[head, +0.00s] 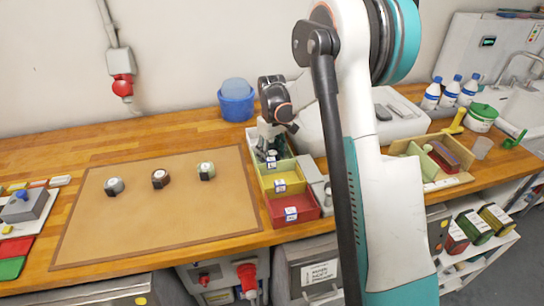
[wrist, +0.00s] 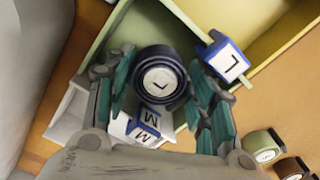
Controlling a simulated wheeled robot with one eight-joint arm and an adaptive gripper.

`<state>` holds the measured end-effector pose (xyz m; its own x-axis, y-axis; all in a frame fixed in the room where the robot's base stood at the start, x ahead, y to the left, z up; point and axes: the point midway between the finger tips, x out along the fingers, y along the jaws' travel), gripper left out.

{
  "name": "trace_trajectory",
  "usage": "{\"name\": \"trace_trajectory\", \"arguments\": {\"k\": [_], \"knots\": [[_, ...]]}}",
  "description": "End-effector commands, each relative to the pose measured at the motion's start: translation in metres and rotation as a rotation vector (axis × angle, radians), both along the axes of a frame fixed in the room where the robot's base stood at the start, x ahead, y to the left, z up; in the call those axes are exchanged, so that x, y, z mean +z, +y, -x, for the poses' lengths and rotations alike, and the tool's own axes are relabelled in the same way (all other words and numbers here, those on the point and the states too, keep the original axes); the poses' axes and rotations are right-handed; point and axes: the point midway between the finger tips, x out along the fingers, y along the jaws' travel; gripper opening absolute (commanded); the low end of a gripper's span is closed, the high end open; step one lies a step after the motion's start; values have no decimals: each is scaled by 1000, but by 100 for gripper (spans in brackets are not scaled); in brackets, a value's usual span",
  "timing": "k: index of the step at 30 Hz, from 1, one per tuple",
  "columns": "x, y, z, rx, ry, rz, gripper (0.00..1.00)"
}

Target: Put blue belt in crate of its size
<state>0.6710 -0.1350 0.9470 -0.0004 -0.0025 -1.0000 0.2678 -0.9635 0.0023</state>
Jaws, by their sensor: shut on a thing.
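The blue belt (wrist: 162,80) is a dark rolled coil with a white label that seems to read L. My gripper is shut on it, with the fingers (wrist: 165,95) on both sides in the wrist view. In the head view my gripper (head: 267,148) points down over the back of the crate row and hides the belt. The belt appears over the green crate (wrist: 108,35); its height is unclear. A tag reading L (wrist: 228,62) sits at the green and yellow crates' border. A tag reading M (wrist: 146,128) is at the green crate's other side, by the pale crate (wrist: 70,115).
The yellow crate (head: 298,178) and red crate (head: 308,206) stand nearer me. A brown mat (head: 150,225) at left holds a grey belt (head: 114,186), a brown belt (head: 160,179) and a green belt (head: 206,171). A blue tub (head: 236,105) stands behind.

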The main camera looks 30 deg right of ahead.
Motion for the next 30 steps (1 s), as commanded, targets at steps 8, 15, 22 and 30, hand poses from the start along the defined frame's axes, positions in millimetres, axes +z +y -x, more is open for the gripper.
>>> {"name": "trace_trajectory", "arguments": {"k": [8,15,22,30], "knots": [[-4,0,0,0,0,0,19],[-7,0,0,0,0,0,59],[-6,0,0,0,0,0,59],[17,0,0,0,0,0,59]]}}
